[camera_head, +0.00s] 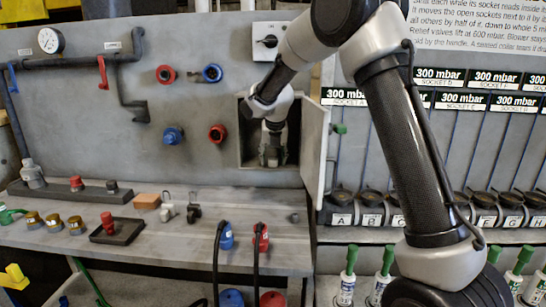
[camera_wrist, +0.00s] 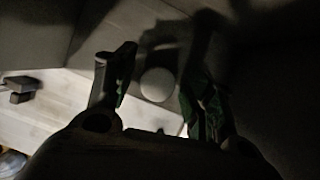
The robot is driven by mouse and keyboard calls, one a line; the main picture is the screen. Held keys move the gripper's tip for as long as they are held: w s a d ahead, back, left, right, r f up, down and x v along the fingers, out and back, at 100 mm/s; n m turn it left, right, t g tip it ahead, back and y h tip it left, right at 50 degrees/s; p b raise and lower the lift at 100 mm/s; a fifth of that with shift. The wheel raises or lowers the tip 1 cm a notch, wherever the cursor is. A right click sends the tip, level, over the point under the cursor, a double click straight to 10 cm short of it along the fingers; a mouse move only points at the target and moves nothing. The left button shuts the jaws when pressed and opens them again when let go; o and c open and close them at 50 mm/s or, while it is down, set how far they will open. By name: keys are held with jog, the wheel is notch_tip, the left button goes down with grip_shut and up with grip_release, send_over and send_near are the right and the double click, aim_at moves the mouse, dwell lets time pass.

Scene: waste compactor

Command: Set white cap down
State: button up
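The white cap (camera_wrist: 158,84) shows as a pale round disc in the wrist view, on a dim grey surface close to a bright edge. My gripper (camera_wrist: 160,80) is open, with one finger on each side of the cap. Gaps show between the cap and both fingers. In the head view my gripper (camera_head: 270,155) is inside the open wall cabinet (camera_head: 247,152). The cap cannot be made out there, as my gripper and the shade hide the inside.
The cabinet door (camera_head: 314,150) stands open at the right, close to my arm. The cabinet walls are tight around my gripper. Below, the bench (camera_head: 180,240) holds an orange block (camera_head: 147,201), a dark tray (camera_head: 118,232) and blue and red hose plugs.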

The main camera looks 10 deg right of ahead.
jog(key=shift+r, duration=0.15)
jog(key=shift+s+r, duration=0.1)
jog(key=shift+r, duration=0.25)
jog(key=v, duration=0.5)
jog(key=shift+s+f, duration=0.2)
jog(key=shift+s, duration=0.15)
jog(key=s+a, duration=0.1)
jog(key=s, duration=1)
jog(key=shift+a, duration=0.3)
jog(key=shift+f, duration=0.15)
